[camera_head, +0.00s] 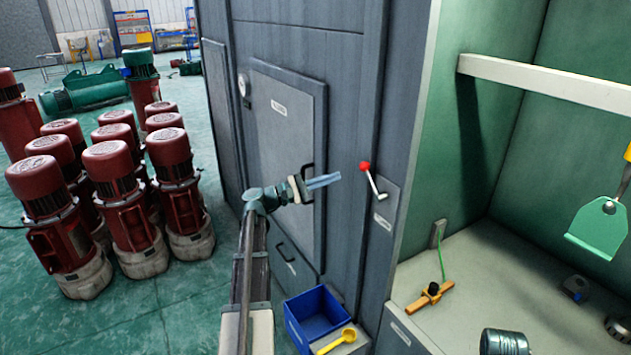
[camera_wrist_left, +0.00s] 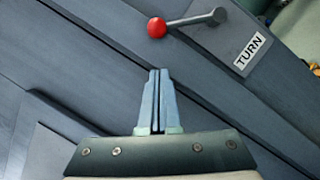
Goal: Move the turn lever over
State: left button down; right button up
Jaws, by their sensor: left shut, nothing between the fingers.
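The turn lever is a short metal rod with a red ball knob (camera_head: 365,166) at its end, mounted on a grey plate on the cabinet front. In the left wrist view the red knob (camera_wrist_left: 157,27) is at the left end of the rod, and the pivot is at the right beside a "TURN" label (camera_wrist_left: 249,50). My left gripper (camera_head: 338,177) is shut and empty, to the left of the lever in the head view. Its fingertips (camera_wrist_left: 158,72) point toward the knob and appear apart from it. My right gripper is not in view.
A cabinet door with a black handle (camera_head: 307,183) is behind my left gripper. A blue bin (camera_head: 318,312) with a yellow scoop (camera_head: 336,343) beside it is below. A green-walled bay with a white shelf bar (camera_head: 550,82) is at right. Several red motors (camera_head: 120,190) stand at left.

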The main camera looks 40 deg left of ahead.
pick_arm(q)
jog(key=shift+w+d+r+p, duration=0.35)
jog(key=shift+d+r, duration=0.05)
jog(key=shift+d, duration=0.3)
jog(key=shift+w+d+r+p, duration=0.35)
jog(key=shift+d+r+p, duration=0.1)
jog(key=shift+d, duration=0.3)
jog(key=shift+w+d+r+p, duration=0.3)
jog(key=shift+w+d+r, duration=0.1)
jog(key=shift+d, duration=0.3)
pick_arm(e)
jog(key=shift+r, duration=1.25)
